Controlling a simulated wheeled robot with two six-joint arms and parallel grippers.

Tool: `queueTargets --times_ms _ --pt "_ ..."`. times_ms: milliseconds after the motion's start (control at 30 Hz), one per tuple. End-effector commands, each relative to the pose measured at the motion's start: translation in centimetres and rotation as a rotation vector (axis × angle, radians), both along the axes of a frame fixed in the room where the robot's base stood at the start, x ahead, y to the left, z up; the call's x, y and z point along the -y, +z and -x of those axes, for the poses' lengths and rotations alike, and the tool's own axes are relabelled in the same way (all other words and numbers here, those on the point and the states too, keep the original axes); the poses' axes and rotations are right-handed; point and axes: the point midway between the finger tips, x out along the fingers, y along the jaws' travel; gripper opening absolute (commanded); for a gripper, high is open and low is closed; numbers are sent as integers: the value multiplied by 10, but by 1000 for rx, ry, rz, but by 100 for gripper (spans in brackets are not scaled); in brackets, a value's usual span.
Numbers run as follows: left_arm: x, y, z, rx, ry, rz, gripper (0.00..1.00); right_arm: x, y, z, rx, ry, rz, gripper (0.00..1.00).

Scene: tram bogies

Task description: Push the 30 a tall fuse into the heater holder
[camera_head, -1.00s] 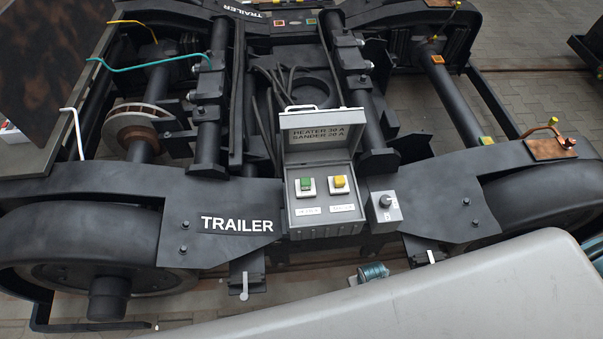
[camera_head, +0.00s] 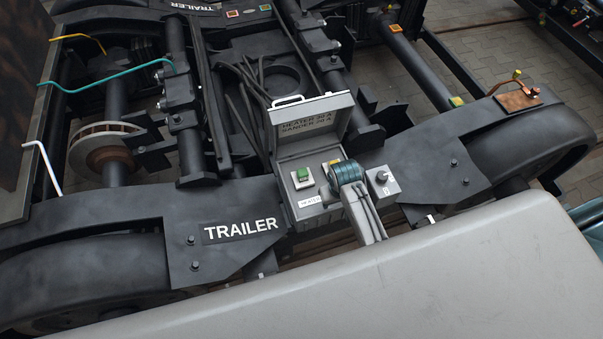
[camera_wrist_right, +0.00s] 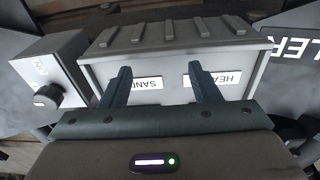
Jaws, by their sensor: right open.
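The grey fuse box (camera_head: 294,147) stands open on the bogie frame in the head view. The green fuse (camera_head: 303,174), which I take for the 30 A tall fuse, stands upright in the white heater holder (camera_head: 303,184) on the left, above a heater label (camera_head: 311,201). How deep it sits I cannot tell. In the right wrist view my right gripper (camera_wrist_right: 160,69) is open and empty, its fingers over the box's labelled front face (camera_wrist_right: 172,93). No fuse shows in that view. In the head view its fingertips are hidden. My left gripper is not in view.
A yellow fuse (camera_head: 335,162) is beside the green one, partly covered by my right arm. The raised lid (camera_head: 311,117) stands behind the fuses. A small box with a knob (camera_head: 382,178) is close on the right. Black beams surround the box.

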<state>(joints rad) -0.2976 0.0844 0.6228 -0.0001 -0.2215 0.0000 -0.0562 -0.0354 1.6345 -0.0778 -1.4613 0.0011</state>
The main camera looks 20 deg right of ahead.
Motion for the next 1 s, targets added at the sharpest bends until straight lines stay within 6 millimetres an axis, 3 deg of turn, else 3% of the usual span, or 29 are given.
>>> queueTargets --times_ms 267,400,533,733,1000 --pt "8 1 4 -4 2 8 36 -26 21 -51 -37 3 -23 56" --pt "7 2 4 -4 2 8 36 -48 43 -88 -69 12 -37 56" --pt "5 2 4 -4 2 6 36 -63 61 -112 -96 23 -43 56" --pt "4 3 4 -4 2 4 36 -74 75 -128 -115 33 -47 56" --pt "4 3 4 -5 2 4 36 -75 76 -128 -118 34 -47 56"
